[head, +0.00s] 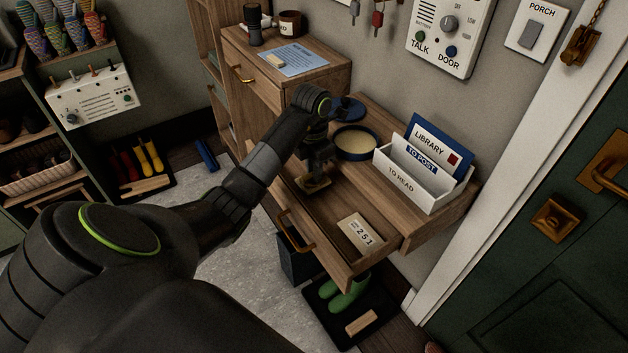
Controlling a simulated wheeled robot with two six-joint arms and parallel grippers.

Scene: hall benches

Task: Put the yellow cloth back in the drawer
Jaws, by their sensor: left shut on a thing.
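The drawer (318,250) of the wooden bench stands pulled open, with a brass handle on its front. My left gripper (317,174) points down over the left part of the open drawer and is shut on the yellow cloth (313,186). The cloth looks small, flat and dull yellow beneath the fingers. I cannot tell whether it touches the drawer floor. A pale card marked 251 (361,231) lies at the right side of the drawer. My right gripper is not in view.
On the bench top are a round blue-rimmed tray (356,143) and a white letter holder (413,184) with a blue library folder (439,147). A taller cabinet (322,84) stands behind. Green boots (349,294) stand on a dark mat below. A green door (540,240) is at right.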

